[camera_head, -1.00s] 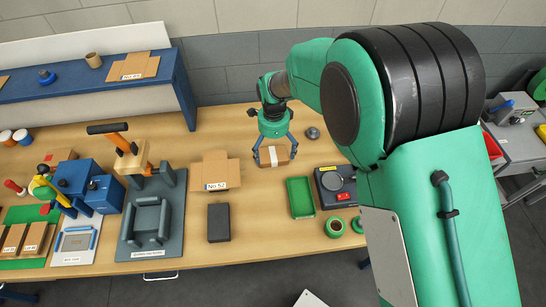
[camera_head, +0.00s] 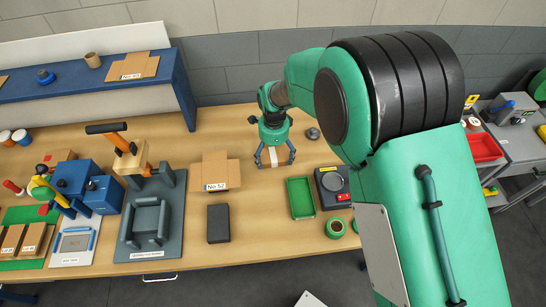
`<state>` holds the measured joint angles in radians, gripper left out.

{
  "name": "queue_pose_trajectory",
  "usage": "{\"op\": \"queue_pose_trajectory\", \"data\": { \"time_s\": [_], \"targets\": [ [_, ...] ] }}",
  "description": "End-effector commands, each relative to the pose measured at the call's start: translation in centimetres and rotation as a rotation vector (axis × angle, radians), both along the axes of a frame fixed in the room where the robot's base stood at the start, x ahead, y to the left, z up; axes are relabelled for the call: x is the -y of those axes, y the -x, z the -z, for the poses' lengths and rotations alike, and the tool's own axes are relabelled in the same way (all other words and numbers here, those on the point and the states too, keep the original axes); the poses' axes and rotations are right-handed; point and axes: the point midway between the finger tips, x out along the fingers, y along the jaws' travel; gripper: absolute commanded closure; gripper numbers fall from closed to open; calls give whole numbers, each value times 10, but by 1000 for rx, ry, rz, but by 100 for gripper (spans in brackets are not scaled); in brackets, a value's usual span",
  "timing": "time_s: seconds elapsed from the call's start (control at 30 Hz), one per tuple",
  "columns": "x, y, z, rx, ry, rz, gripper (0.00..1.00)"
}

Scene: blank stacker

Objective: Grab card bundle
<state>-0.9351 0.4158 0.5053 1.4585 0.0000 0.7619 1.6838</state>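The card bundle (camera_head: 272,159) appears to be the small brown block with a white band, toward the back of the wooden table. My gripper (camera_head: 274,163) points down over it, with its blue fingers spread to the left and right of the block. The fingers hide part of the bundle. I cannot tell whether they touch and press its sides or stand slightly apart. I also cannot tell whether it rests on the table.
A flattened carton labelled No 52 (camera_head: 215,172) lies to the left. A green tray (camera_head: 300,198) and a scale (camera_head: 334,186) lie in front and to the right. A dark block (camera_head: 218,223) lies nearer. A small dark round object (camera_head: 313,133) sits to the right.

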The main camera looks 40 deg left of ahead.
Motion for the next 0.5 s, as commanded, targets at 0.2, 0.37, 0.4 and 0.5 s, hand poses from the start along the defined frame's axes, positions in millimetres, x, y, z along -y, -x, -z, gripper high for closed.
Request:
{"op": "queue_pose_trajectory", "data": {
  "time_s": [0.2, 0.37, 0.4, 0.5],
  "targets": [
    [0, 0, 0, 0, 0, 0, 44],
    [0, 0, 0, 0, 0, 0, 45],
    [0, 0, 0, 0, 0, 0, 45],
    [0, 0, -1, 0, 0, 0, 45]
  ]
}}
